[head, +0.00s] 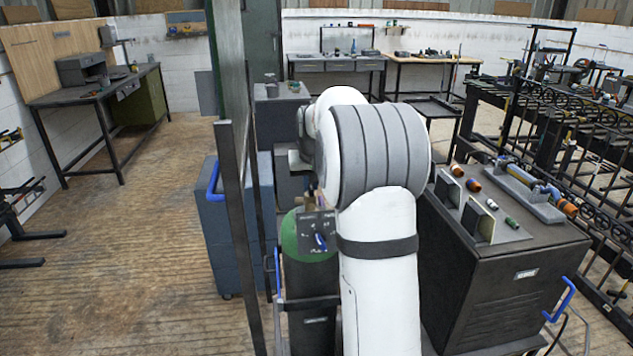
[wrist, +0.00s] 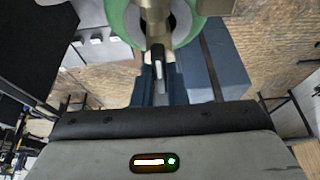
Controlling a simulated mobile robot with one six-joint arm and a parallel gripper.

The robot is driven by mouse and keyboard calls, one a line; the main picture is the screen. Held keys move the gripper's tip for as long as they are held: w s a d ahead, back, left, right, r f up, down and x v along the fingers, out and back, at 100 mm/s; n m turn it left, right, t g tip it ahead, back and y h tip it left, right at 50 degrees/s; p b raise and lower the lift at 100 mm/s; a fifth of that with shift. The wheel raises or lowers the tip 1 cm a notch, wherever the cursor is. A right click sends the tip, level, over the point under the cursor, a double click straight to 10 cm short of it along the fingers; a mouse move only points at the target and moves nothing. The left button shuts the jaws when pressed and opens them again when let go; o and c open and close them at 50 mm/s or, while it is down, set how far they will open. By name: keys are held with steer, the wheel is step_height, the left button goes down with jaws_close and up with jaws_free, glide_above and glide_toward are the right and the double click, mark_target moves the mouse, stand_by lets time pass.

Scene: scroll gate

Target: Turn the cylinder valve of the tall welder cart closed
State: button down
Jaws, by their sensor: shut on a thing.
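The gas cylinder (head: 308,300) stands upright on the tall welder cart, dark with a green shoulder (head: 290,237). Its brass valve (head: 310,200) shows partly beside my white arm in the head view. A small dark plate with a blue pointer (head: 320,241) is in front of the shoulder. In the wrist view the green shoulder (wrist: 185,25) and brass valve (wrist: 155,22) are at the top centre. My gripper (wrist: 158,75) is shut at the valve's dark handle (wrist: 158,55). The exact finger contact is hard to make out, and my arm hides the gripper in the head view.
A thin upright panel (head: 228,90) and dark post (head: 238,230) stand close left of the cylinder. A blue-grey cabinet (head: 225,235) is behind them. A dark cabinet (head: 500,280) with loose parts stands close on the right.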

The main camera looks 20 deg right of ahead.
steer(key=m, duration=0.2)
steer(key=m+h, duration=0.2)
steer(key=m, duration=0.1)
steer(key=shift+w+a+r+m+g, duration=0.15)
steer(key=shift+w+m+g, duration=0.15)
steer(key=shift+g, duration=0.1)
steer(key=m, duration=0.2)
steer(key=m+g+h, duration=0.1)
steer(key=m, duration=0.1)
steer(key=shift+m+g, duration=0.3)
steer(key=m+g, duration=0.1)
steer(key=m, duration=0.1)
steer(key=m+g, duration=0.1)
steer(key=m, duration=0.2)
steer(key=shift+w+p, duration=0.15)
steer(key=shift+p, duration=0.2)
steer(key=shift+m+g+p, duration=0.45)
steer(key=shift+m+g, duration=0.05)
steer(key=shift+m, duration=0.8)
steer(key=shift+f, duration=0.35)
steer(key=c, duration=1.5)
jaws_free()
steer(key=shift+c, duration=0.2)
steer(key=shift+o, duration=0.4)
